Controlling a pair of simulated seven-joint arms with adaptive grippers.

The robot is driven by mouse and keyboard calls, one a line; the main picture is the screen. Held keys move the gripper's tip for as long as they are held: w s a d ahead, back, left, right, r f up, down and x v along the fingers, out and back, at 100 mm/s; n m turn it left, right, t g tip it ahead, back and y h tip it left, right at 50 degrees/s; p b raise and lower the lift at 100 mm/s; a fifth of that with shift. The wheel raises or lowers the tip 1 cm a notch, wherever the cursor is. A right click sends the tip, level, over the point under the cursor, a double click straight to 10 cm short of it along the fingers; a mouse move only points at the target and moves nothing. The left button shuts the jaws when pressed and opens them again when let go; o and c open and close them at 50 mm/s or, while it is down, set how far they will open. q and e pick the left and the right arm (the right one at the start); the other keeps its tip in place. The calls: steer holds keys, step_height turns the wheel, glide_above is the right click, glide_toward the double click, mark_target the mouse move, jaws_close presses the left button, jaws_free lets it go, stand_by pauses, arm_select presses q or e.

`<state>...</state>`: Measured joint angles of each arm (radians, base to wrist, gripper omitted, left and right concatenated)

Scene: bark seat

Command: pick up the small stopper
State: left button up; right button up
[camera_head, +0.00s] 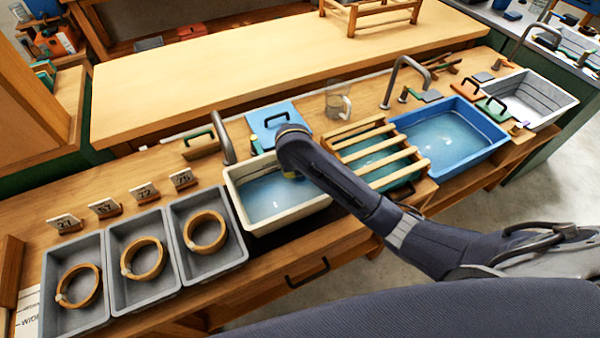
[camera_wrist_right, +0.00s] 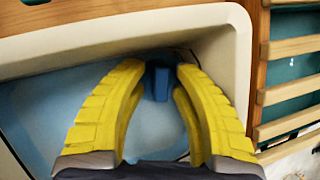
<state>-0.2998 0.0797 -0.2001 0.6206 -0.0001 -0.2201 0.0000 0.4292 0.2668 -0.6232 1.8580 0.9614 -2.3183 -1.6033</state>
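A small blue stopper (camera_wrist_right: 161,82) shows in the right wrist view, near the corner of the cream basin (camera_wrist_right: 100,38). My right gripper (camera_wrist_right: 160,72) has its two yellow fingers on either side of the stopper, with narrow gaps showing; the fingers are apart and I see no firm contact. In the head view the right arm reaches over the cream basin (camera_head: 238,208), and the gripper (camera_head: 291,175) is mostly hidden behind its own wrist, down inside the basin. The stopper cannot be made out there. My left gripper is not in view.
A slatted wooden rack (camera_head: 372,150) and a blue basin (camera_head: 480,157) of water stand right of the cream basin. Grey trays with wooden rings (camera_head: 205,232) stand left. A faucet (camera_head: 222,140), blue board (camera_head: 279,115) and glass jug (camera_head: 338,103) stand behind.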

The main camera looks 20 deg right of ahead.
jaws_close()
steer(key=shift+r, duration=0.1)
stand_by(0.4)
steer(key=shift+r, duration=3.8)
steer(key=shift+w+r, duration=0.3)
steer(key=shift+r, duration=0.2)
steer(key=shift+a+r, duration=0.15)
steer(key=shift+r, duration=0.2)
steer(key=shift+s+r, duration=0.15)
steer(key=shift+r, duration=0.1)
